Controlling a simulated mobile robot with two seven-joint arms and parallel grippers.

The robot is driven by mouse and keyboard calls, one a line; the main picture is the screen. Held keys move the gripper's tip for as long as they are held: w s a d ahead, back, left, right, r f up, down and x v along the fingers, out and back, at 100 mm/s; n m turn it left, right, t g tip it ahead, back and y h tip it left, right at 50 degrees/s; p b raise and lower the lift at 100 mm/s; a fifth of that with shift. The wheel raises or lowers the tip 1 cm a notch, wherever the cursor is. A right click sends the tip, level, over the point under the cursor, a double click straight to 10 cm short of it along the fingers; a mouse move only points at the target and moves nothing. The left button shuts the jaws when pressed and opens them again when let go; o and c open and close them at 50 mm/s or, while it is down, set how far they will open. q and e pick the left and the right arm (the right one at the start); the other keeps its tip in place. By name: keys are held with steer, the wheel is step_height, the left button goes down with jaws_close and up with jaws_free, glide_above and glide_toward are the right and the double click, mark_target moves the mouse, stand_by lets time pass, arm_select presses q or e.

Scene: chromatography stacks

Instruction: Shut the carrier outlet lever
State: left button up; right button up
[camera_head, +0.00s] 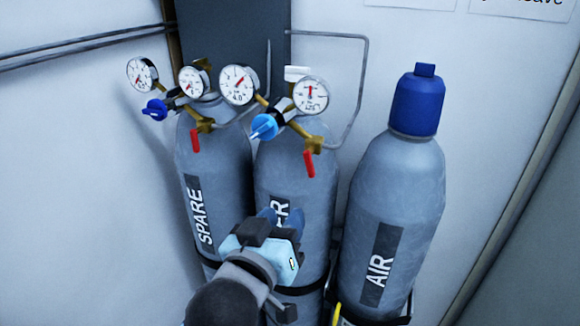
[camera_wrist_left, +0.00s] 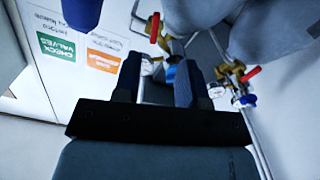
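The middle gas cylinder (camera_head: 290,175) has a label partly hidden by my gripper; only its end, with an R, shows. Its red outlet lever (camera_head: 309,163) hangs downward from a brass valve below the light blue regulator knob (camera_head: 264,127). In the left wrist view the same red lever (camera_wrist_left: 154,27) stands above the light blue knob (camera_wrist_left: 171,72), seen between the fingers. My left gripper (camera_head: 272,216) is in front of the middle cylinder, below the lever and apart from it. Its fingers (camera_wrist_left: 156,78) are separated, with nothing held. My right gripper is not in view.
The SPARE cylinder (camera_head: 215,165) stands at left with its own red lever (camera_head: 195,139) and dark blue knob (camera_head: 155,109). The AIR cylinder (camera_head: 390,190) with a blue cap (camera_head: 417,103) stands at right. Gauges (camera_head: 239,85) and a bent pipe (camera_head: 365,85) sit above the levers.

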mark_target(309, 171)
arm_select(q)
steer(key=x, duration=0.4)
steer(key=r+p+x, duration=0.1)
steer(key=x, duration=0.3)
steer(key=p+x, duration=0.1)
steer(key=x, duration=0.3)
steer(key=shift+w+r, duration=0.15)
steer(key=shift+r, duration=0.1)
steer(key=shift+w+d, duration=0.2)
steer(key=shift+w, duration=0.35)
steer(key=shift+w+f, duration=0.1)
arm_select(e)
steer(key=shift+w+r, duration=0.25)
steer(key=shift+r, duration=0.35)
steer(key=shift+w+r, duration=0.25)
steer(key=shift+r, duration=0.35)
